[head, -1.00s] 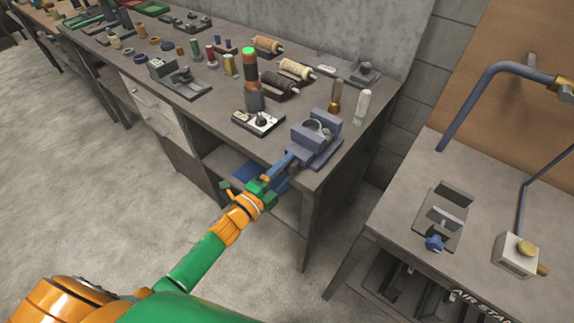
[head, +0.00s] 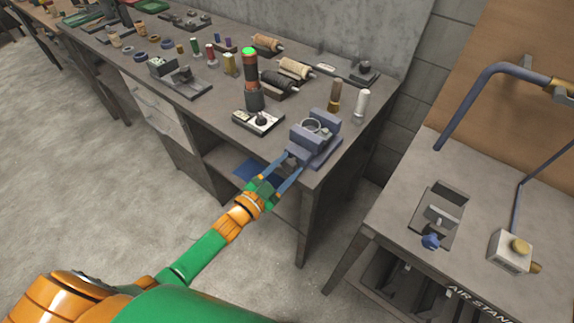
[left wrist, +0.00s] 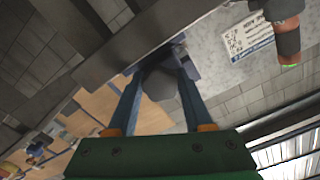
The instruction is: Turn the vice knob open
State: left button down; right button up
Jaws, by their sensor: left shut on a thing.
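The blue-grey vice (head: 325,150) is fixed at the near corner of the workbench, and a pale ring (head: 311,126) shows between its jaws. My left gripper (head: 292,162) reaches the front of the vice from the lower left. Its two blue fingers are shut on the vice knob, which is mostly hidden by the fingertips in the head view. In the left wrist view, the dark grey knob (left wrist: 158,83) lies between the fingers (left wrist: 157,77). My right gripper is not in view.
The workbench (head: 215,105) holds a stack light (head: 251,80), a small switch box (head: 258,122), spools and two upright cylinders right behind the vice. A second bench (head: 395,190) stands to the right across a gap. A blue bin (head: 262,171) sits on the shelf below.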

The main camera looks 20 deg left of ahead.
pick_arm(q)
jog(key=n, duration=0.3)
jog(key=shift+n, duration=0.4)
jog(key=n, duration=0.3)
jog(key=shift+d+f+n, duration=0.1)
jog(key=shift+n, duration=0.2)
jog(key=n, duration=0.3)
jog(key=shift+n, duration=0.3)
jog(key=shift+s+d+n, duration=0.1)
jog(key=shift+n, duration=1.7)
jog(key=shift+c, duration=1.5)
grip_release()
jog(key=shift+d, duration=0.1)
jog(key=shift+s, duration=0.1)
